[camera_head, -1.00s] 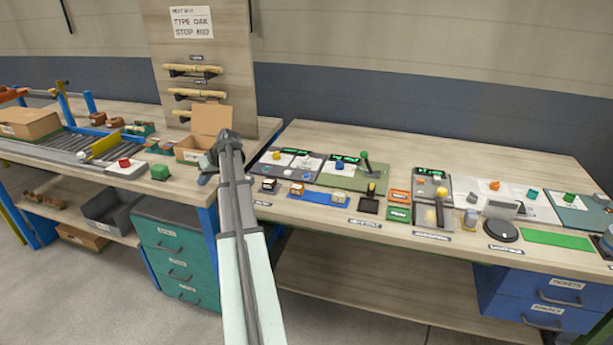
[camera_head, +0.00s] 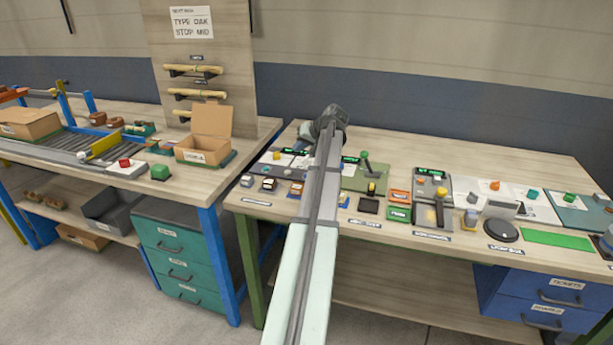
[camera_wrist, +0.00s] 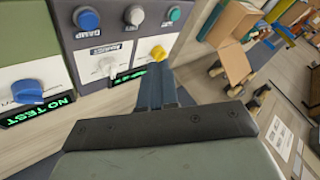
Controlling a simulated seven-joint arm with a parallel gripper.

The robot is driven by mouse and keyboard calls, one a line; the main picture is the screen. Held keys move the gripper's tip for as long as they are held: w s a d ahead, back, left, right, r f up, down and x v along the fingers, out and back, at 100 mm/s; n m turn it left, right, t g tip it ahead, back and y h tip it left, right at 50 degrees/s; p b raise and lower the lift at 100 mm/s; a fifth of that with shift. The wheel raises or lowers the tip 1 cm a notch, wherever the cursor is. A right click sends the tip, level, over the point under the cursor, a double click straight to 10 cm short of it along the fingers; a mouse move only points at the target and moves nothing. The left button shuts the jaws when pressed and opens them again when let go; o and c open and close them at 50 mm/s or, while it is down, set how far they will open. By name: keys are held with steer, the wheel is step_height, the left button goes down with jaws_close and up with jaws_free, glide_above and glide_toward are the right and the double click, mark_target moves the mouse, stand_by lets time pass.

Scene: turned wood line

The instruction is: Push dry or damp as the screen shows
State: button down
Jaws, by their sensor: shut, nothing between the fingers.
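In the wrist view a dark panel holds a blue button (camera_wrist: 86,18) with the label DAMP, a white button (camera_wrist: 134,14) and a teal button (camera_wrist: 174,13). A white knob (camera_wrist: 107,65) and a yellow button (camera_wrist: 158,53) are nearer. The panel's screen (camera_wrist: 122,77) has green text, partly covered by my fingers and too unclear to read. A second screen (camera_wrist: 40,108) reads NO TEST, beside another blue knob (camera_wrist: 28,91). My gripper (camera_wrist: 157,68) is shut and empty, its tips close to the yellow button; contact cannot be told. In the head view my arm hides part of the panels.
A green lever panel (camera_head: 365,178) stands right of my arm. Small blocks (camera_head: 268,184) line the bench's front edge. An open cardboard box (camera_head: 205,150) is on the left bench, across a gap.

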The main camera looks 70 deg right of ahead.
steer(key=s, duration=0.2)
steer(key=s+d, duration=0.1)
steer(key=shift+s+r+m, duration=0.1)
steer(key=shift+r+m, duration=0.2)
steer(key=shift+r, duration=0.1)
steer(key=shift+f, duration=4.4)
steer(key=shift+f, duration=0.2)
steer(key=shift+f, duration=0.25)
steer(key=shift+f, duration=0.35)
steer(key=shift+r, duration=0.8)
